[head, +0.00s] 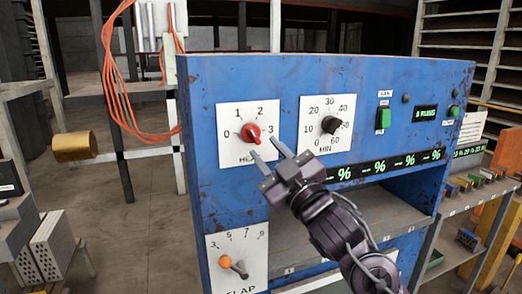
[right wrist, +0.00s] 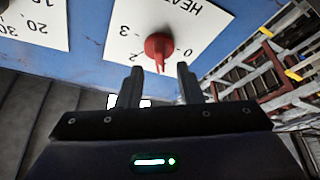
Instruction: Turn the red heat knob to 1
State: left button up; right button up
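The red heat knob (head: 251,132) sits on a white dial plate (head: 236,152) marked 0 to 3, on the blue panel. In the right wrist view the red knob (right wrist: 158,47) appears upside down with its scale, just beyond the fingertips. Its narrow grip points down in that view; I cannot tell which number it is set at. My right gripper (head: 271,157) is open and empty, below and right of the knob in the head view. Its fingers also show in the wrist view (right wrist: 160,72), with a gap wider than the knob's grip. My left gripper is not in view.
A black timer knob (head: 331,124) is right of the heat dial. A flap dial with an orange-tipped lever (head: 232,265) is below. A green switch (head: 383,117) and percent displays (head: 390,163) are further right. Orange cables (head: 108,80) hang at left.

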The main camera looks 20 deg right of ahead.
jog(key=b+v, duration=0.1)
jog(key=v, duration=0.3)
dwell(0.3)
